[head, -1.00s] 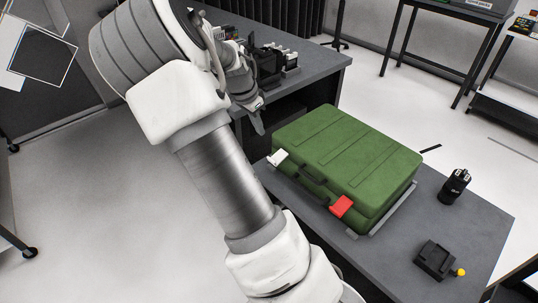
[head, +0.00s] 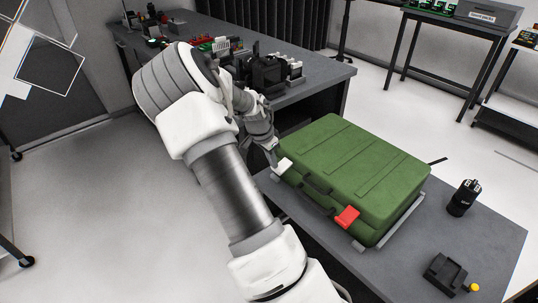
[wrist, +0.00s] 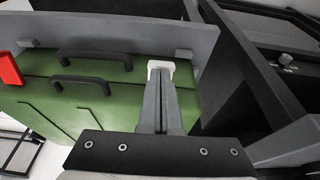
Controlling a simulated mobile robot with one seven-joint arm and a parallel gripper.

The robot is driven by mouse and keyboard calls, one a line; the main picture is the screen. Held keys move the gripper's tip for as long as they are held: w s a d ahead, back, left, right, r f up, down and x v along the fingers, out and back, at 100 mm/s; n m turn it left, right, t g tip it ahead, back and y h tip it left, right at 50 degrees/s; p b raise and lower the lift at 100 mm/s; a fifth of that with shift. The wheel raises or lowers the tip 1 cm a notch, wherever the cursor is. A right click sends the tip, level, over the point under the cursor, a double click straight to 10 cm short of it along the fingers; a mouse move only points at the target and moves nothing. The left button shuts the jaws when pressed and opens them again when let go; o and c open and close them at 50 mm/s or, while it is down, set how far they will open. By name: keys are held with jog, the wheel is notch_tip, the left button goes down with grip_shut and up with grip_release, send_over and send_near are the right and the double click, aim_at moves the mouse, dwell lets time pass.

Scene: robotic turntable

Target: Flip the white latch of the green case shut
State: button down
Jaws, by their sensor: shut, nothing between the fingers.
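The green case (head: 350,165) lies flat with its lid down on the dark table. Its white latch (head: 285,166) is at the left end of the front side, and a red latch (head: 346,217) is at the other end. My gripper (head: 274,157) points down right beside the white latch, its fingers together and empty. In the wrist view the gripper (wrist: 161,85) reaches toward the white latch (wrist: 160,66), and the fingertips overlap its lower edge. Whether they touch it, and the latch's exact angle, I cannot tell. The red latch (wrist: 10,69) is at the left edge there.
Black handles (wrist: 95,54) stick out between the latches. A grey holder (head: 405,220) edges the case. A black cylindrical device (head: 463,198) and a black block with a yellow knob (head: 444,272) stand on the right. A cluttered workbench (head: 320,75) is behind my arm.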

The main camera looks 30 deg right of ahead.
jog(key=shift+d+f, duration=0.15)
jog(key=shift+f, duration=0.4)
jog(key=shift+f+h, duration=0.2)
jog(key=shift+h, duration=0.2)
jog(key=f+h+b, duration=0.2)
jog(key=b, duration=0.1)
jog(key=f+t+h+b, duration=0.1)
jog(key=f+h+b, duration=0.4)
jog(key=h+b, duration=0.1)
jog(key=shift+d+f, duration=0.25)
jog(key=shift+f, duration=0.1)
jog(key=shift+r, duration=0.2)
